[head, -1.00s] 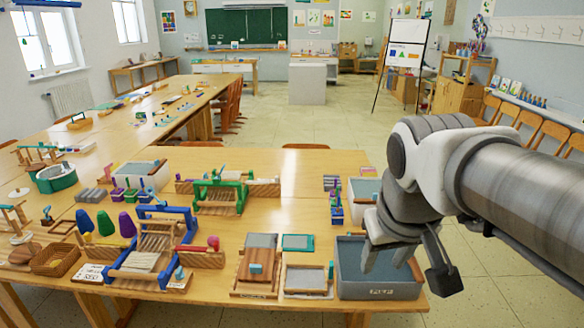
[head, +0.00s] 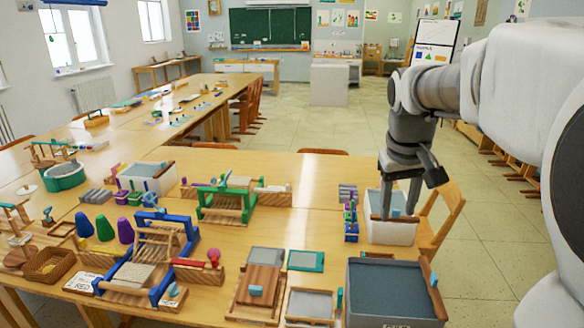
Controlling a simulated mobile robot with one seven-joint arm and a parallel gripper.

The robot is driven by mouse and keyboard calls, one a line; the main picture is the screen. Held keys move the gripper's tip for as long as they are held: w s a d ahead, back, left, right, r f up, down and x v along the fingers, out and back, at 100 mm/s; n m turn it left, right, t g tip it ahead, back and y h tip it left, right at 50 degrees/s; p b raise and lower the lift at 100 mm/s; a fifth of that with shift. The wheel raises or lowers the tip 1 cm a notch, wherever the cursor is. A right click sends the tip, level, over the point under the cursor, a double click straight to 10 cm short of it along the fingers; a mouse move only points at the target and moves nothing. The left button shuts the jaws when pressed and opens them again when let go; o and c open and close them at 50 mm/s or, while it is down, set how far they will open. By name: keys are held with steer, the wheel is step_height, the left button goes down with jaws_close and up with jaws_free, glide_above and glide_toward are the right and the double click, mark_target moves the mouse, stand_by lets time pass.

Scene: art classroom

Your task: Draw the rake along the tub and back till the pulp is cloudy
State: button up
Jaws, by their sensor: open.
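Several tubs stand on the table. A large grey tub (head: 396,322) with grey-blue contents (head: 388,284) is at the front right. A wooden bar (head: 433,284) with a small teal part lies across its right rim. A smaller white tub (head: 390,235) stands behind it. My gripper (head: 399,211) points down over this white tub, its fingers open and apart. Between and beside the fingers, a brown bar and a small blue piece show at the tub. I cannot tell whether either is the rake, or whether the fingers touch anything. The white tub's inside is partly hidden.
Another white tub (head: 147,178) stands at the left. A blue loom (head: 157,255), a green loom (head: 228,205), a wooden board (head: 258,290) and a grey framed screen (head: 310,304) crowd the table. A chair (head: 444,214) stands close at the right.

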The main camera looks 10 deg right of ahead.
steer(key=w+d+f+m+g+b, duration=0.1)
steer(key=w+d+f, duration=0.25)
steer(key=d, duration=0.25)
steer(key=w+d+f+b, duration=0.1)
steer(key=w+d+f, duration=0.2)
steer(key=w+d, duration=0.15)
steer(key=m+g+y, duration=0.1)
steer(key=y, duration=0.1)
glide_toward(435, 276)
step_height(435, 276, down, 9)
steer(key=b, duration=0.3)
steer(key=shift+a+f, duration=0.1)
steer(key=shift+a, duration=0.05)
jaws_close()
stand_by(0.5)
